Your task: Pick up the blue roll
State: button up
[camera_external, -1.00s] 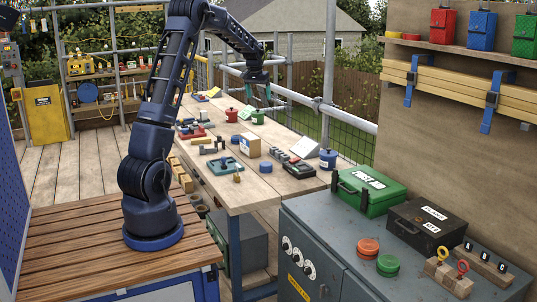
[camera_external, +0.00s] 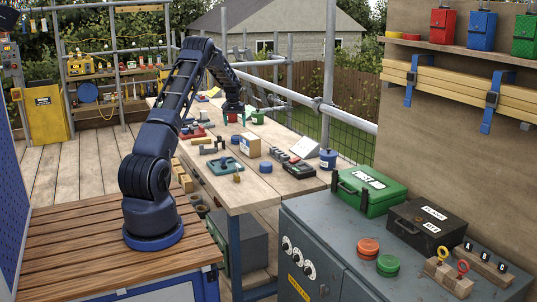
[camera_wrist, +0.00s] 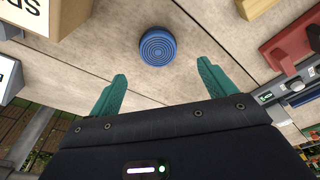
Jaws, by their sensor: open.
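A round blue roll (camera_wrist: 157,46) with ring grooves on top lies flat on the wooden workbench in the wrist view, just beyond my fingertips. In the external view a small blue disc (camera_external: 236,139) left of a labelled box looks like the same roll. My gripper (camera_wrist: 162,72) is open and empty, its two teal fingers spread wide. In the external view my gripper (camera_external: 233,118) is low over the far part of the bench, behind the blue disc and apart from it.
The labelled box (camera_external: 250,144) stands beside the roll. A red tool (camera_wrist: 289,47) and a wooden block (camera_wrist: 255,7) lie to the right in the wrist view. Another blue cylinder (camera_external: 265,167) and a green pot (camera_external: 257,117) are on the bench.

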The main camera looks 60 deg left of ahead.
aim_at(237, 136)
jog(key=f, duration=0.6)
jog(key=w+a+f, duration=0.1)
jog(key=f, duration=0.2)
jog(key=shift+f, duration=0.1)
jog(key=shift+c, duration=0.4)
jog(key=shift+d, duration=0.1)
jog(key=c, duration=1)
